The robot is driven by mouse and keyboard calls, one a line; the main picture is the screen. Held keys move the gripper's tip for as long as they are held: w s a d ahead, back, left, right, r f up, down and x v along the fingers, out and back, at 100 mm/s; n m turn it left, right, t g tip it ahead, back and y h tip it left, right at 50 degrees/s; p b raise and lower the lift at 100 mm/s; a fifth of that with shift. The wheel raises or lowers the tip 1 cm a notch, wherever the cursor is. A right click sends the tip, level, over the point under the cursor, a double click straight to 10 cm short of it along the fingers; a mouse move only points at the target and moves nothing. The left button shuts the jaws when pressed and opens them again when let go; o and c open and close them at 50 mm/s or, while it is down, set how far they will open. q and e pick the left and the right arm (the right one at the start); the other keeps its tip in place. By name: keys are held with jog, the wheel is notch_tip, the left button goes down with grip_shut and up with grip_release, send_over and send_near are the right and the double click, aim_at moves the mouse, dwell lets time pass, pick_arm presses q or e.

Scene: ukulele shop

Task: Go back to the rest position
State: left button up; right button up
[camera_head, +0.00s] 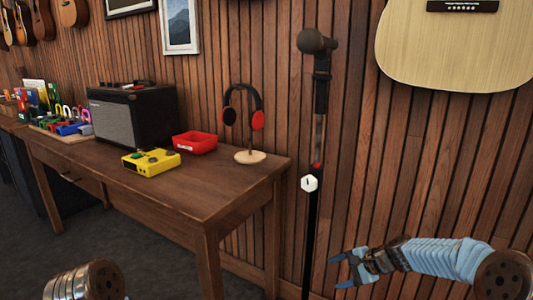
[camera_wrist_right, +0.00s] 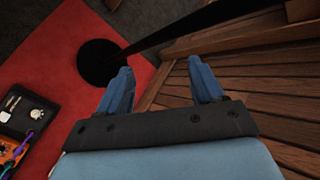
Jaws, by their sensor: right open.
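My right gripper (camera_head: 350,268) is at the lower right of the head view, in front of the slatted wall. Its blue fingers are apart and nothing is between them. In the right wrist view the two fingers (camera_wrist_right: 163,88) also stand open and empty. Part of my left arm shows at the bottom left of the head view, but its gripper is out of sight.
A microphone stand (camera_head: 316,125) stands left of my right gripper, its black base (camera_wrist_right: 98,62) on a red mat (camera_wrist_right: 65,80). A wooden table (camera_head: 215,183) holds a yellow pedal (camera_head: 151,162), a red tray (camera_head: 195,143), headphones (camera_head: 257,119) and an amplifier (camera_head: 115,123). A guitar (camera_head: 430,60) hangs upper right.

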jog(key=s+a+f+n+g+h, duration=0.1)
jog(key=s+a+f, duration=0.1)
jog(key=s+f, duration=0.35)
jog(key=s+a+f+n+g+h, duration=0.1)
jog(key=s+a+f, duration=0.15)
jog(key=f, duration=0.55)
jog(key=s+a+f+n+g, duration=0.1)
jog(key=s+a+f+n, duration=0.1)
jog(key=s, duration=0.6)
jog(key=s+a+f+n+h, duration=0.1)
jog(key=s+f+n, duration=0.3)
jog(key=s, duration=0.4)
jog(key=s+a+f+n+g, duration=0.1)
jog(key=s+a+f+n, duration=0.2)
jog(key=s, duration=0.6)
notch_tip(320, 180, down, 3)
jog(key=shift+a+r+g, duration=0.2)
jog(key=shift+a+g, duration=0.05)
jog(key=shift+g, duration=0.05)
jog(key=shift+h, duration=0.3)
